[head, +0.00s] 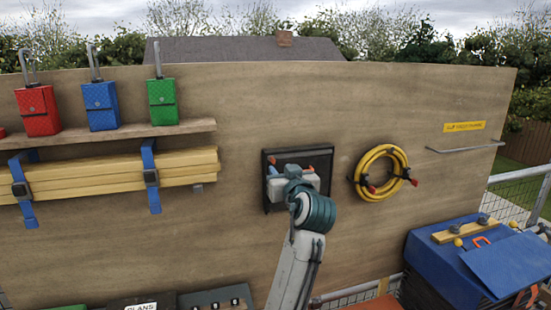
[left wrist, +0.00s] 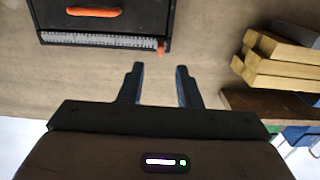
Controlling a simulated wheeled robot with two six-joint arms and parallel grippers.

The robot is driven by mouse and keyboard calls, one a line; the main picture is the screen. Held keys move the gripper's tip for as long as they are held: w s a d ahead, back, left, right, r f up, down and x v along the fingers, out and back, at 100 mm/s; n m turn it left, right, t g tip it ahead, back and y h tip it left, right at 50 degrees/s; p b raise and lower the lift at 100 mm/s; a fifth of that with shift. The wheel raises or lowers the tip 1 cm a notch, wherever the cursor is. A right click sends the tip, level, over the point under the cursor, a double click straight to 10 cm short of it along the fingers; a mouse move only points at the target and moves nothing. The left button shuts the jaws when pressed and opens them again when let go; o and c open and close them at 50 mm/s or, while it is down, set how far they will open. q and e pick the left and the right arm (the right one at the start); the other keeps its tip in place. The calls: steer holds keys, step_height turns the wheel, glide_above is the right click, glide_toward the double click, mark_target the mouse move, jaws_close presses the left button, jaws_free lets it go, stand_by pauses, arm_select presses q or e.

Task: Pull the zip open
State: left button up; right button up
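A black case (head: 319,160) hangs on the wooden wall, partly hidden behind my left gripper (head: 276,171) in the head view. In the left wrist view, which looks upside down, the case (left wrist: 110,12) is at the upper left with an orange bar-shaped part (left wrist: 94,12) on its face. A pale toothed strip, seemingly the zip (left wrist: 100,40), runs along its edge. An orange-red tab (left wrist: 161,46) sits at the strip's right end; it shows at the case's upper left in the head view (head: 272,159). My left gripper (left wrist: 160,72) is open and empty, its fingertips apart from the tab.
A coiled yellow hose (head: 382,150) hangs to the right of the case. Strapped timber (head: 100,178) and a shelf (head: 110,136) with red, blue and green boxes are at the left. A blue-covered stack (head: 430,255) stands at the lower right. Bare wall surrounds the case.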

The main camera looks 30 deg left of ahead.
mark_target(274, 162)
arm_select(q)
steer(key=p+x, duration=0.1)
steer(key=x, duration=0.4)
steer(key=shift+p, duration=0.4)
steer(key=shift+w+a+r, duration=0.15)
steer(key=shift+a, duration=0.05)
steer(key=shift+w+a+f, duration=0.25)
jaws_close()
